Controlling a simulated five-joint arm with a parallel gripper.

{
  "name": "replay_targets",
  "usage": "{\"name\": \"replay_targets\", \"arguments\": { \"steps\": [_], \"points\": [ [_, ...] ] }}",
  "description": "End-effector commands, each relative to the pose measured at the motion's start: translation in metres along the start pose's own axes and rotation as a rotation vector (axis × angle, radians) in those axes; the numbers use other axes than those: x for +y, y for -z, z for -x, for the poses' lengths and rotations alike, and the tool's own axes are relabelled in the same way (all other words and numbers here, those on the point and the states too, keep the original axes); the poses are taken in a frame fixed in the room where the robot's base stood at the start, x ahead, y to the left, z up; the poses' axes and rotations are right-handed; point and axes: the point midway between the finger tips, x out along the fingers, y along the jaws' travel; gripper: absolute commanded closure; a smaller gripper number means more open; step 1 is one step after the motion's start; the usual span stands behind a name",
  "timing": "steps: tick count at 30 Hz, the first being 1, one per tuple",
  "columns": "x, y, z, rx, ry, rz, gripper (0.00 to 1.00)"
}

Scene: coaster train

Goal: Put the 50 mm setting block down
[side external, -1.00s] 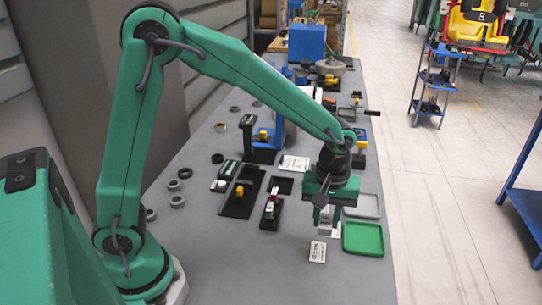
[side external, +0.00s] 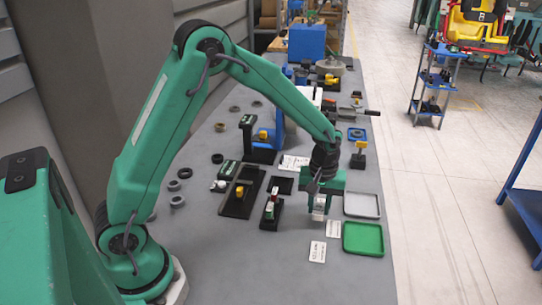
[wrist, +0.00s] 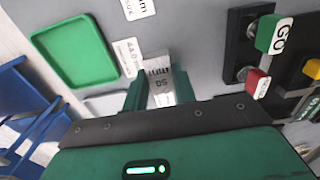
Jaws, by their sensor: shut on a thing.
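The 50 mm setting block (side external: 319,206) is a light silver block between the fingers of my gripper (side external: 320,199). In the wrist view, the block (wrist: 160,90) shows its "50 mm" marking between the two green fingertips of my gripper (wrist: 160,84). My gripper is shut on it and points down over the grey bench. The block is upright, left of the trays. I cannot tell whether its lower end touches the bench or a label beneath.
A green tray (side external: 363,252) and a grey tray (side external: 362,214) lie to the right. Two white label cards (side external: 318,251) (side external: 333,229) lie nearer the camera. A black stand with a green GO piece (wrist: 275,34) and a red piece (wrist: 258,82) stands close by.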

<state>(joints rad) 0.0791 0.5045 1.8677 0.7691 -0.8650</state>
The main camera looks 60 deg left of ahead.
Motion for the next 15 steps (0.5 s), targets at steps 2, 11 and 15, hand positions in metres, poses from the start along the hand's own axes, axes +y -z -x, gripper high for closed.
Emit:
{"name": "replay_targets", "arguments": {
  "steps": [2,11,15],
  "points": [
    [0.0,0.0,-0.003,0.0,0.001,0.0,1.0],
    [0.0,-0.001,-0.034,-0.001,0.001,0.0,1.0],
    [0.0,0.0,-0.039,0.0,0.0,0.0,1.0]
  ]
}}
